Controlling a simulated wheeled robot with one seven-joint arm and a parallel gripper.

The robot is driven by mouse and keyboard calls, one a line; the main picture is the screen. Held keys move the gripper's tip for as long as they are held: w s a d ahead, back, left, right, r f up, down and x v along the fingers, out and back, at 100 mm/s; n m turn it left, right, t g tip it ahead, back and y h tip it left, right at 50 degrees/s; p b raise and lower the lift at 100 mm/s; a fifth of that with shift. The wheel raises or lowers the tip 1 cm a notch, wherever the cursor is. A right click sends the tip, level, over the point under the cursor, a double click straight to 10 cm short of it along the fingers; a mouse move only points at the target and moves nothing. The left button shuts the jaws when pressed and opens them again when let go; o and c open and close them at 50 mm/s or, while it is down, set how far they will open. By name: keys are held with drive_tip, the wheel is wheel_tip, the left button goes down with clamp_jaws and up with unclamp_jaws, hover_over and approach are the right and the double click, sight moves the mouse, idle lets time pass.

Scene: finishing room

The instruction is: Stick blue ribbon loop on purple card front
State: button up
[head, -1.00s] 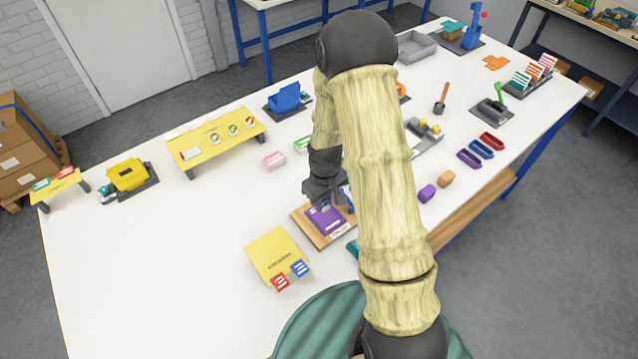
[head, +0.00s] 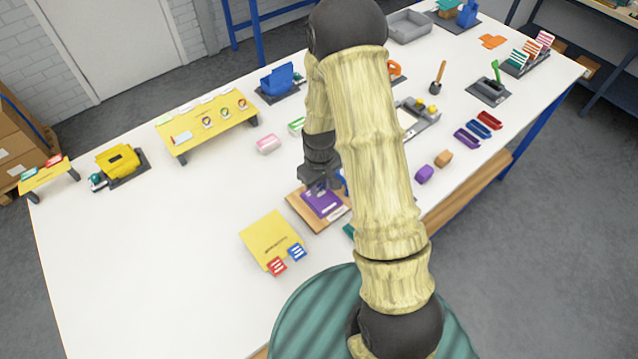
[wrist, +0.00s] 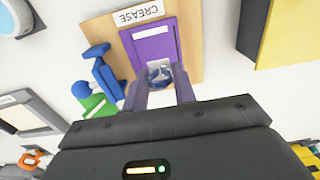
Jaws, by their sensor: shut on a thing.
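The purple card (head: 321,202) lies on a wooden board (head: 300,213) beneath my gripper (head: 320,186). In the wrist view the purple card (wrist: 153,45) lies on the board (wrist: 190,60), beside a white label reading CREASE. My gripper (wrist: 159,86) is shut on a small blue and whitish piece, which looks like the blue ribbon loop (wrist: 159,73). The piece is at the card's near edge in that view. I cannot tell whether it touches the card. In the head view my arm and gripper hide the piece.
A blue tool (wrist: 103,72) and a green item (wrist: 95,105) sit beside the board. A yellow panel (head: 268,236) with red and blue tags stands at its other side. A yellow stand (head: 207,124) is farther back.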

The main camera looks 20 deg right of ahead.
sight(319, 192)
drive_tip(key=shift+f+b, duration=1.1)
drive_tip(key=shift+f, duration=0.75)
drive_tip(key=shift+s+f+b, duration=0.1)
drive_tip(key=shift+f+b, duration=0.25)
drive_tip(key=shift+f, duration=0.2)
idle(1.3)
drive_tip(key=shift+r, duration=0.2)
idle(0.3)
drive_tip(key=o, duration=1.3)
drive_tip(key=shift+r, duration=0.1)
drive_tip(key=shift+r+p, duration=3.1)
drive_tip(key=shift+r, duration=0.9)
